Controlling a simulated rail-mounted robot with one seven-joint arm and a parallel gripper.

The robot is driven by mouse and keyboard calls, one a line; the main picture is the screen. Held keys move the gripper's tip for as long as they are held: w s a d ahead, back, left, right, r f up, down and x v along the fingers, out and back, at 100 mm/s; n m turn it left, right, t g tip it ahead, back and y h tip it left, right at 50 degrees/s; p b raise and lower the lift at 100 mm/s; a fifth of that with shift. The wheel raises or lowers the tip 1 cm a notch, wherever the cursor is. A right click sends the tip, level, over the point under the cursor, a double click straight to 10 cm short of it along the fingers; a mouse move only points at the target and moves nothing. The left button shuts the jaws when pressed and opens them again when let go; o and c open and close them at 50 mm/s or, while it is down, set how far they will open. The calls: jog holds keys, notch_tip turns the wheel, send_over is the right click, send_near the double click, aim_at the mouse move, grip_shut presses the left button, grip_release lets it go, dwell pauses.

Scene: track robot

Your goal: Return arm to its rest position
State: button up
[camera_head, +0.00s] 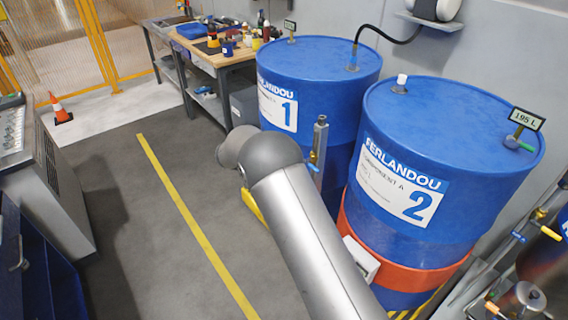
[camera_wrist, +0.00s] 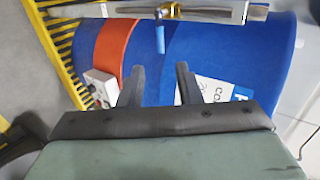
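My arm (camera_head: 305,230) reaches from the bottom of the head view up toward the drums, with its elbow bent near drum 1. My gripper is hidden in the head view. In the wrist view my gripper (camera_wrist: 160,78) shows two dark fingers spread apart with nothing between them. Beyond the fingers is a blue drum (camera_wrist: 210,50) with an orange band (camera_wrist: 113,45). A metal pipe with a blue-handled valve (camera_wrist: 160,37) crosses the top of that view.
Blue drum 1 (camera_head: 322,65) and blue drum 2 (camera_head: 440,130) stand along the right wall. A workbench (camera_head: 235,58) with tools is at the back. A grey cabinet (camera_head: 50,180) is at left. The floor with a yellow line (camera_head: 185,205) is clear.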

dwell(0.3)
jog(key=s+d+r+m+g+y, duration=0.2)
jog(key=s+d+r+m, duration=0.35)
jog(key=s+m, duration=0.4)
jog(key=s+d+r+m+g+y, duration=0.1)
jog(key=s+d+r+m+g, duration=0.2)
jog(key=s+d+r+m, duration=0.45)
jog(key=s+f+m+y, duration=0.1)
jog(key=s+m+y, duration=0.5)
jog(key=s+m, duration=2)
jog(key=shift+s+a+g, duration=0.3)
jog(key=shift+s+g, duration=0.1)
jog(key=shift+s, duration=0.35)
